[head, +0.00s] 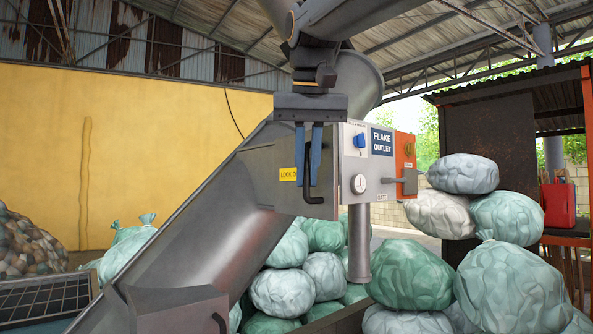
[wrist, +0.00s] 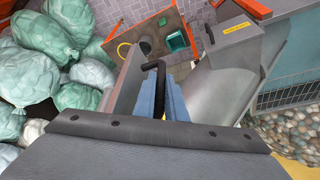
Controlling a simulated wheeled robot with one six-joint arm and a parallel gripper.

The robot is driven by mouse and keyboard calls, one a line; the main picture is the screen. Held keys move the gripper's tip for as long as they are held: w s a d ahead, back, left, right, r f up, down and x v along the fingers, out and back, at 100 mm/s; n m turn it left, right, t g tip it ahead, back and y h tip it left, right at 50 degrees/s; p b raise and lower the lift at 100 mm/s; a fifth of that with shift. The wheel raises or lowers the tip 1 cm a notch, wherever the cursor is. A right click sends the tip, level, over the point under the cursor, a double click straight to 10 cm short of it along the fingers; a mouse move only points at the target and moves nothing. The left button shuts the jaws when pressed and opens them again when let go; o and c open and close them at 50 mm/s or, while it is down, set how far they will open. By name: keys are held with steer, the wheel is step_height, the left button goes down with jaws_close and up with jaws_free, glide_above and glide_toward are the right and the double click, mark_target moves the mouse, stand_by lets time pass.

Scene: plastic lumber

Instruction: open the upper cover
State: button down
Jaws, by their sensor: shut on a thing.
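The upper cover (head: 262,180) is a grey metal panel with a yellow lock label, on the inclined grey chute in the head view. A black bar handle (head: 313,190) stands upright on it; its top also shows in the wrist view (wrist: 158,66). My gripper (head: 309,180) comes down from above with two blue fingers, one on each side of the handle, and is shut on it. In the wrist view the fingers (wrist: 162,97) hide part of the handle. I cannot tell whether the cover stands ajar.
Stacked green and white sacks (head: 415,274) crowd below and right.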

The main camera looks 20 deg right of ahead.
steer(key=c, duration=1.8)
jaws_free()
steer(key=shift+w, duration=0.1)
steer(key=shift+r, duration=0.15)
steer(key=b+v, duration=0.1)
steer(key=v, duration=0.6)
steer(key=shift+a+r+b, duration=0.1)
steer(key=shift+r+b, duration=0.1)
steer(key=shift+b, duration=0.15)
steer(key=shift+s, duration=0.25)
